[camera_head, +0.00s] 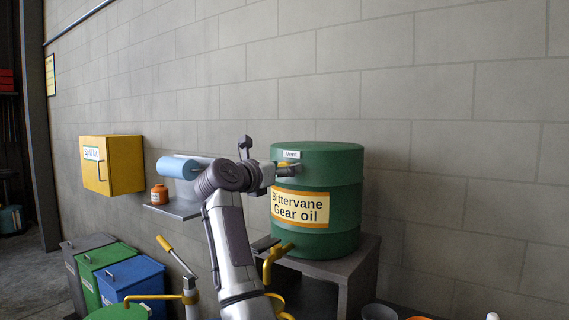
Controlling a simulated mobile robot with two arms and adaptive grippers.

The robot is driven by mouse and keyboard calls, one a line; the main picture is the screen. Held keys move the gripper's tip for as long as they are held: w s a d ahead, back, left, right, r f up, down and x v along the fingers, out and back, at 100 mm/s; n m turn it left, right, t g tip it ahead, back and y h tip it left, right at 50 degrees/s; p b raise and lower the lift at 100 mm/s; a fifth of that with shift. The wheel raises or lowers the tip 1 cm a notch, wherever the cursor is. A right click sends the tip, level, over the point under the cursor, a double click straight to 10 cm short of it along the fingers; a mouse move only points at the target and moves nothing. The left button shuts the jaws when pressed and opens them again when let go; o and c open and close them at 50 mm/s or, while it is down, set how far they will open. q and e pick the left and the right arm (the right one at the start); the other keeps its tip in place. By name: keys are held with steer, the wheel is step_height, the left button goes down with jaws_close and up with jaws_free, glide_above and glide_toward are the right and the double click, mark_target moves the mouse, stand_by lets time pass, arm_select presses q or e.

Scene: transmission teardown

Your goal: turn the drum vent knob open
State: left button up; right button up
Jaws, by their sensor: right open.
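The green drum (338,172), labelled "Bittervane Gear oil", stands on a grey stand against the block wall. A small white "Vent" label (291,154) is near its top on the front left. My right arm reaches up from below, and my right gripper (288,170) is open at the drum's side, just under the "Vent" label. The vent knob is not clearly seen; the gripper covers that spot, and I cannot tell whether the fingers touch it. My left gripper is not in view.
The grey stand (357,272) holds the drum. To the left are a wall shelf (172,210) with a blue roll (176,167) and an orange jar (159,195), and a yellow spill kit cabinet (126,165). Green and blue bins (134,281) stand below. The wall right of the drum is clear.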

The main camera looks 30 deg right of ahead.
steer(key=shift+w+d, duration=0.15)
steer(key=shift+d, duration=0.35)
steer(key=c, duration=1.1)
steer(key=shift+c, duration=0.2)
